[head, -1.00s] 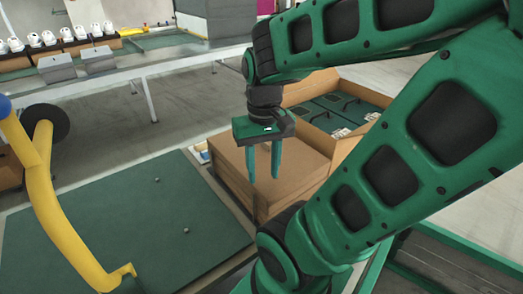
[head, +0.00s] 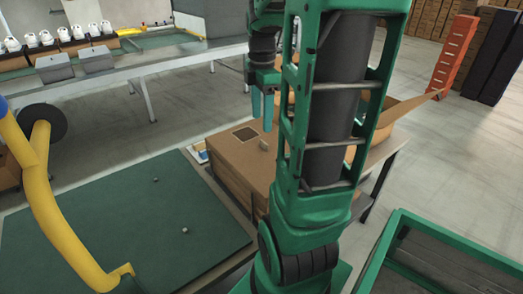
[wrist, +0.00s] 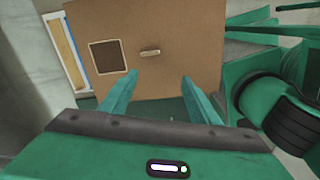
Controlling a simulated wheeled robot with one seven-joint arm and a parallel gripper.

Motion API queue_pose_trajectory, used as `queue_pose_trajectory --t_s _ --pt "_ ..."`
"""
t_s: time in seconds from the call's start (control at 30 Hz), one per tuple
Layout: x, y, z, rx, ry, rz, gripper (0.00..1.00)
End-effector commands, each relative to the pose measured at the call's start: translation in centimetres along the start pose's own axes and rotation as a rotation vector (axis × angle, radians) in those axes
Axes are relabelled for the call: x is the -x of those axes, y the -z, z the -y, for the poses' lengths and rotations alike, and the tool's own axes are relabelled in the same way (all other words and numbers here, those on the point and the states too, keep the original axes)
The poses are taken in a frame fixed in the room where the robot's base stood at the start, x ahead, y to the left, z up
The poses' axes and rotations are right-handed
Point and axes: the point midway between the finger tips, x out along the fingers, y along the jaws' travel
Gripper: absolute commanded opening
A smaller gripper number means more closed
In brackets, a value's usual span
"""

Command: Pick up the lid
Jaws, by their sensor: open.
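The lid (head: 232,161) is a flat brown panel on top of a brown box. It has a dark square patch (head: 245,134) and a small raised tan handle (head: 264,145). In the wrist view the lid (wrist: 190,40) fills the upper middle, with the handle (wrist: 150,52) beyond and between my fingertips and the patch to its left. My gripper (head: 262,124) is open and empty, its fingers pointing down above the lid near the handle. It also shows in the wrist view (wrist: 160,75). My arm hides the lid's right part in the head view.
A green mat (head: 120,215) lies left of the box, with a yellow tubular frame (head: 55,215) beside it. Behind is a long table (head: 130,75) with shoes and grey boxes. An open cardboard box (head: 400,108) stands right of my arm. A green-framed structure (head: 440,250) is at lower right.

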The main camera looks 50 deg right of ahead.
Motion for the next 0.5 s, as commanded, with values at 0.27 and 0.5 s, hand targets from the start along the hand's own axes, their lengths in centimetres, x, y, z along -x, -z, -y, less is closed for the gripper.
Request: queue_pose_trajectory --t_s 0.27,0.5 --pt "-0.1 -1.9 -2.4 0.247 0.0 -0.004 0.56" --pt "-3.1 -1.9 -2.5 0.267 0.003 -0.005 0.56"
